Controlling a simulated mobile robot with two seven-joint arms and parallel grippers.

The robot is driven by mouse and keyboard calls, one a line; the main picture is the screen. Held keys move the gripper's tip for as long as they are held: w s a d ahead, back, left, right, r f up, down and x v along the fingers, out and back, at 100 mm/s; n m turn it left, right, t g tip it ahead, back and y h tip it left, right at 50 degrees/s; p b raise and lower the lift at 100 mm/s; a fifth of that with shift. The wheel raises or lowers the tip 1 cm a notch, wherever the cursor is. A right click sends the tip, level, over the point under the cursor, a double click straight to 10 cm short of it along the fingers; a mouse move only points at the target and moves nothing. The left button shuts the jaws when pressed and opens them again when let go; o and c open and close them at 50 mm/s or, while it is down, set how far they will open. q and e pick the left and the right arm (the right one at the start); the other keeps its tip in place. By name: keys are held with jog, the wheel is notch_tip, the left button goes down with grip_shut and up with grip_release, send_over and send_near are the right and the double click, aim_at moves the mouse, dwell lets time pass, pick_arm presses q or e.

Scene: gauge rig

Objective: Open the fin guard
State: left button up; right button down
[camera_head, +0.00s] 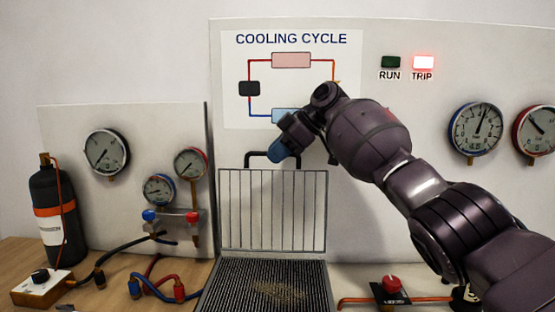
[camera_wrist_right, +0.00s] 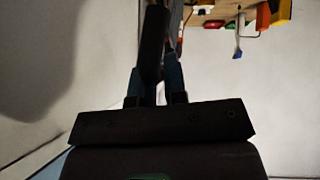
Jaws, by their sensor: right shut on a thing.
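The fin guard (camera_head: 233,212) is a wire grid that stands upright behind the dark finned block (camera_head: 222,291), so the fins are uncovered. Its black handle (camera_head: 251,156) is at the top edge of the grid. My right gripper (camera_head: 277,153), with blue fingers, is shut on this handle and hides part of it. In the right wrist view, a dark bar (camera_wrist_right: 152,45) shows between the blue fingers. My left gripper is not in view.
The panel behind carries a cooling cycle chart (camera_head: 230,80), a lit red TRIP lamp (camera_head: 423,62) and gauges (camera_head: 475,130). A black cylinder (camera_head: 50,190), a gauge manifold (camera_head: 180,215) and hoses (camera_head: 125,248) are at left. A red knob (camera_head: 391,284) is right of the fins.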

jog(key=shift+w+f, duration=0.3)
jog(key=shift+w, duration=0.15)
jog(key=shift+r, duration=0.1)
jog(key=c, duration=1.2)
grip_release()
jog(key=shift+r, duration=0.1)
jog(key=shift+o, duration=0.2)
jog(key=shift+d+r, duration=0.1)
jog(key=v, duration=1)
jog(key=shift+d+p, duration=0.2)
jog(key=shift+p, duration=0.25)
